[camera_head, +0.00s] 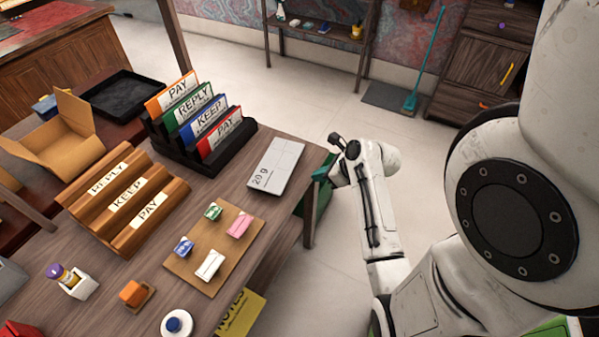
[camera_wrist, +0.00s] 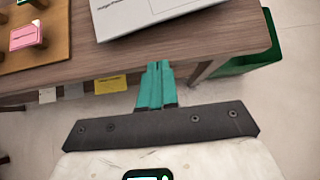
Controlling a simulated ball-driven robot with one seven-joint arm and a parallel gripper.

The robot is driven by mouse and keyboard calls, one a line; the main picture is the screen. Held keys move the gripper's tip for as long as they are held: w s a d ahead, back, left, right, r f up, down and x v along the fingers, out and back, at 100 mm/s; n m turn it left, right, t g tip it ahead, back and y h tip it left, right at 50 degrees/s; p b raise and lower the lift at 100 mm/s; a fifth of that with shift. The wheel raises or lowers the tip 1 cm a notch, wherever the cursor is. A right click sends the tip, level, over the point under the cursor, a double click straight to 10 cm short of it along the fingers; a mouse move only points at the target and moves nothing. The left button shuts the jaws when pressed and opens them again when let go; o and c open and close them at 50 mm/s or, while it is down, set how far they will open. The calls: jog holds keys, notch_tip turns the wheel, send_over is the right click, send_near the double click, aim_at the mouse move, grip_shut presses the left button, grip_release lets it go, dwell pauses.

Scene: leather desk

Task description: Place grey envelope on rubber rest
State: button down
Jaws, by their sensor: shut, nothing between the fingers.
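The grey envelope (camera_head: 275,164) appears to be the flat pale grey piece marked "20 g", lying near the desk's right edge; part of it shows at the top of the wrist view (camera_wrist: 150,12). My gripper (camera_head: 322,170) is at the desk's right edge, beside the envelope and apart from it. Its teal fingers (camera_wrist: 158,68) are together and empty, pointing toward the desk edge in the wrist view. I cannot tell for sure which thing is the rubber rest; a flat black tray (camera_head: 103,93) stands at the back left.
A black rack (camera_head: 230,141) of coloured cards stands behind the envelope. A wooden stepped holder (camera_head: 87,207) and a brown board (camera_head: 190,262) with several small coloured blocks are left of it. An open cardboard box (camera_head: 40,150) sits at far left. A green bin (camera_wrist: 250,60) stands below the edge.

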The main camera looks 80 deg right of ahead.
aim_at(290, 171)
jog(key=w, duration=0.1)
jog(key=w+f, duration=0.1)
jog(key=w, duration=0.1)
jog(key=w+d+f, duration=0.1)
jog(key=shift+w+f, duration=0.25)
jog(key=shift+w, duration=0.15)
jog(key=shift+w+d, duration=0.25)
jog(key=shift+w, duration=0.55)
jog(key=shift+w+d+r+p, duration=0.15)
jog(key=shift+w+p, duration=0.65)
jog(key=shift+p, duration=0.3)
jog(key=shift+w+d+f, duration=0.1)
jog(key=shift+w+f, duration=0.1)
